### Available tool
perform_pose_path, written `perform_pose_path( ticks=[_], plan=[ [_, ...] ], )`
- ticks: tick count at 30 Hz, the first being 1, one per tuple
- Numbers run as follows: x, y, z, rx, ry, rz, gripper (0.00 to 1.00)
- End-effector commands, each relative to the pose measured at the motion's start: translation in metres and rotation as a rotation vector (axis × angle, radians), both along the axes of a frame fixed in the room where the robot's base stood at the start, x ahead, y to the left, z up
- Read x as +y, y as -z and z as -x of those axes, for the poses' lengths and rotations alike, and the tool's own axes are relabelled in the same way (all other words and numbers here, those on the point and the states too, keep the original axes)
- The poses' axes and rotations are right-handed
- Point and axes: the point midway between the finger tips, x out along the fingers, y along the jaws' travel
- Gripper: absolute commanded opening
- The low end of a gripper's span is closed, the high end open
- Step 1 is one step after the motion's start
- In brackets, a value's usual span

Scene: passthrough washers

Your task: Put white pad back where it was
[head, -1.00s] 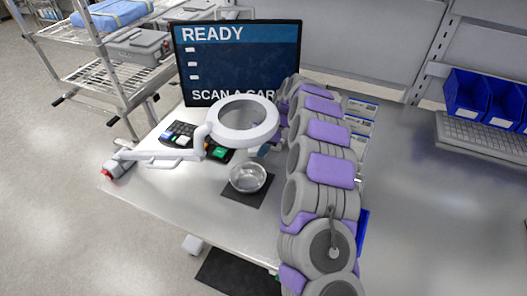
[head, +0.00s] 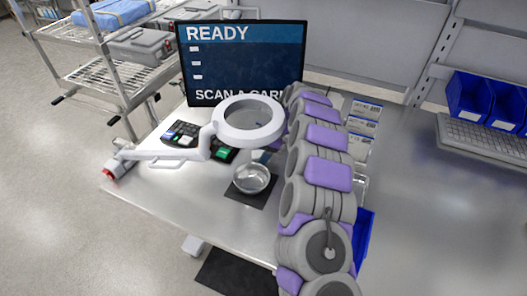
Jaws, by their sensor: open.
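I cannot pick out a white pad for certain in the head view. My grey and purple arm runs up the middle of the table, and its far end bends down behind the ring lamp (head: 220,128). Only a small part of my gripper (head: 265,155) shows, between the lamp ring and the metal bowl (head: 251,178). It is mostly hidden, and I see nothing held in it. The bowl sits on a dark mat (head: 238,199), left of my arm. White-labelled packs (head: 362,125) stand right of my arm, partly covered by it.
A screen (head: 243,62) reading READY stands at the back. A dark keypad (head: 180,135) lies left of the lamp. A blue bin (head: 362,238) is partly behind my arm. Blue bins (head: 480,100) and a keyboard (head: 480,140) are at right. The table's right side is clear.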

Motion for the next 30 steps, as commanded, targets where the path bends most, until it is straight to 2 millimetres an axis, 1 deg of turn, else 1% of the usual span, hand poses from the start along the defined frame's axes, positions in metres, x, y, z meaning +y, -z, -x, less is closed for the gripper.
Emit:
perform_pose_path(
  ticks=[5, 8, 15, 18, 21, 24, 30],
  plan=[
    [-0.009, -0.013, -0.001, -0.001, 0.003, -0.004, 0.72],
    [-0.015, -0.030, -0.001, -0.001, 0.003, -0.004, 0.72],
    [-0.030, -0.077, -0.003, -0.006, 0.004, -0.001, 0.72],
    [-0.037, -0.092, -0.003, -0.004, 0.004, -0.001, 0.72],
    [-0.041, -0.103, -0.004, -0.004, 0.003, -0.001, 0.72],
    [-0.043, -0.109, -0.004, -0.004, 0.001, -0.001, 0.72],
    [-0.046, -0.112, -0.003, -0.001, 0.002, -0.002, 0.72]
  ],
)
